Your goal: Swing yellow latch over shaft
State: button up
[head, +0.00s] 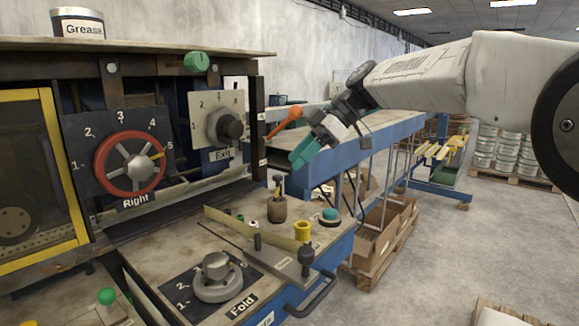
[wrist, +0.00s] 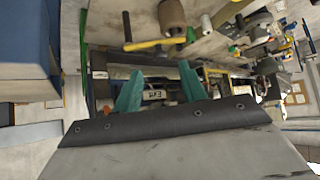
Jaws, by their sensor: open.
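A long, dull-yellow bar (head: 230,219) lies over a narrow plate on the worktop in the head view; I cannot tell whether it is the latch. A short yellow cylinder (head: 302,231) stands at its right end. No shaft can be clearly made out. My gripper (head: 303,153) has teal fingers, is open and empty, and hangs above the worktop, apart from the yellow bar.
A brown pot (head: 277,210) and a teal button (head: 329,216) stand on the worktop below my gripper. An orange lever (head: 285,122) is just left of it. The Fold dial (head: 217,278) is in front, the red Right dial (head: 130,164) at left. Floor at right is open.

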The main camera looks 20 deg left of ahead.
jog(key=shift+v, duration=1.7)
jog(key=d+f+m, duration=0.1)
jog(key=f+m, duration=0.1)
jog(key=s+d+f+m+h, duration=0.1)
jog(key=d+f+m, duration=0.2)
jog(key=f+m, duration=0.2)
jog(key=shift+s+d+t+h, duration=0.15)
jog(key=shift+d+t+h, duration=0.15)
jog(key=shift+t+h, duration=0.1)
jog(key=s+d+f+m+t+h, duration=0.15)
jog(key=s+d+m, duration=0.3)
jog(key=d, duration=0.55)
jog(key=s+d+f+m+h, duration=0.1)
jog(key=s+d+f+m, duration=0.1)
jog(key=s+d+m, duration=0.5)
jog(key=s+d+f+m+t+h, duration=0.15)
jog(key=s+d, duration=0.35)
jog(key=d, duration=0.7)
jog(key=s+d+f+m+t+h, duration=0.1)
jog(key=s+d+f+m, duration=0.1)
jog(key=s+d, duration=0.4)
jog(key=s+d+f+m+t+h, duration=0.1)
jog(key=s+d+f, duration=0.1)
jog(key=s+d, duration=0.5)
jog(key=shift+s+f+m, duration=0.25)
jog(key=shift+s+m, duration=0.15)
jog(key=shift+s, duration=0.75)
